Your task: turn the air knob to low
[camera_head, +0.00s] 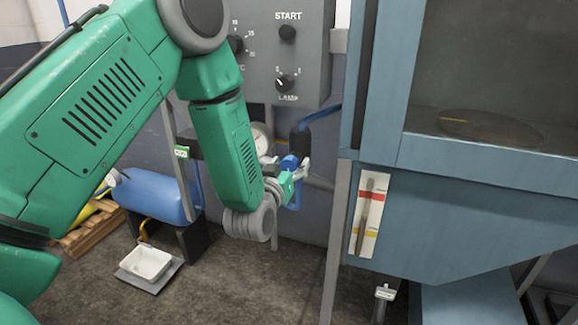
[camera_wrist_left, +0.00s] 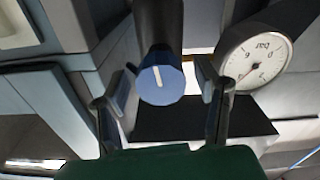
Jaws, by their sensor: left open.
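The air knob is a blue round knob (camera_wrist_left: 161,85) with a white pointer line on its face, on a dark cylindrical body. In the left wrist view the line runs nearly straight up and down. In the head view the blue knob (camera_head: 289,162) is partly hidden by my gripper. My left gripper (camera_head: 297,172) is open, with its fingers on either side of the knob in the left wrist view (camera_wrist_left: 162,78). I cannot tell whether the fingers touch it. My right gripper is not in view.
A round pressure gauge (camera_wrist_left: 254,58) sits beside the knob. A grey control panel (camera_head: 262,55) with START and LAMP knobs hangs above. A blue cabinet (camera_head: 460,215) stands close on the right. A blue tank (camera_head: 155,196) and white tray (camera_head: 146,262) are lower left.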

